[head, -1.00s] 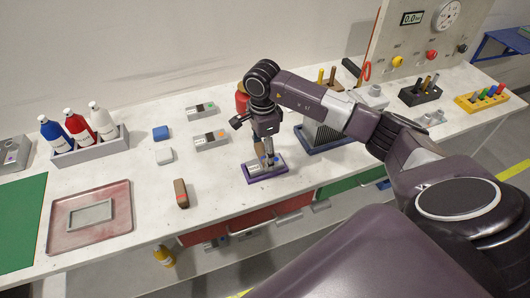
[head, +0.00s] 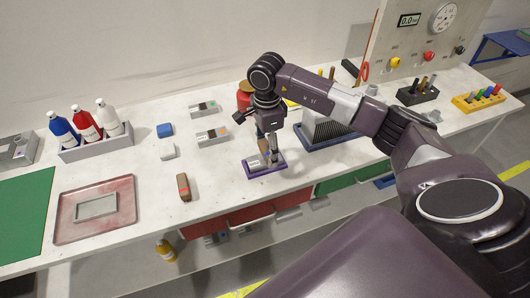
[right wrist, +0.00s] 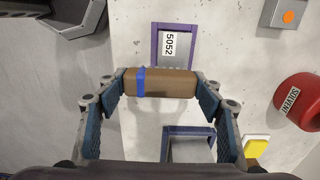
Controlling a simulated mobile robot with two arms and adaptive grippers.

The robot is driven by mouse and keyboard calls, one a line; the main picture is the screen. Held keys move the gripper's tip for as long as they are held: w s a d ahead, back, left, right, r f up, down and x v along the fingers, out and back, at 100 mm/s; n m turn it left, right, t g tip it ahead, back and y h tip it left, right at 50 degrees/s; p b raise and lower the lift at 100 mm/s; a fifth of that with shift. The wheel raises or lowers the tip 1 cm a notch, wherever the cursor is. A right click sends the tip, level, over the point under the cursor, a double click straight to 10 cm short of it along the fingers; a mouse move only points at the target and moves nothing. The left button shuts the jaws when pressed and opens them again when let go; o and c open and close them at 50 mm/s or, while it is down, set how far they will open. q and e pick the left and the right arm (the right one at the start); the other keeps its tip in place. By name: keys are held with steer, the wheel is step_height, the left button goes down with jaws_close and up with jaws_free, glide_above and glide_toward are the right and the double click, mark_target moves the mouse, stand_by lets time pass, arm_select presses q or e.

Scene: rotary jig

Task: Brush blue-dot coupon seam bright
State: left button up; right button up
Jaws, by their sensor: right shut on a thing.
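My right gripper (head: 271,157) is at the purple tray (head: 276,170) near the table's front edge. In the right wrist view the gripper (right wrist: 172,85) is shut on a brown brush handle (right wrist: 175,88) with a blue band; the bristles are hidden. A grey metal coupon marked 5052 (right wrist: 178,45) lies in the purple tray (right wrist: 158,35), beyond the handle. No blue dot shows on it, and its seam cannot be made out. I cannot tell whether the brush touches the coupon. My left gripper is not in view.
Two coupons, one green-dotted (head: 205,108) and one orange-dotted (head: 212,136), lie behind the tray. A brown brush with a red band (head: 184,187) lies to the left. A red solvent container (right wrist: 300,102) stands close on the right in the right wrist view.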

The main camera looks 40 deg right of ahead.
step_height(320, 180, up, 2)
steer(key=shift+w+p, duration=0.15)
steer(key=shift+p, duration=0.2)
steer(key=shift+r, duration=0.45)
steer(key=shift+r+p, duration=0.6)
steer(key=shift+r, duration=0.4)
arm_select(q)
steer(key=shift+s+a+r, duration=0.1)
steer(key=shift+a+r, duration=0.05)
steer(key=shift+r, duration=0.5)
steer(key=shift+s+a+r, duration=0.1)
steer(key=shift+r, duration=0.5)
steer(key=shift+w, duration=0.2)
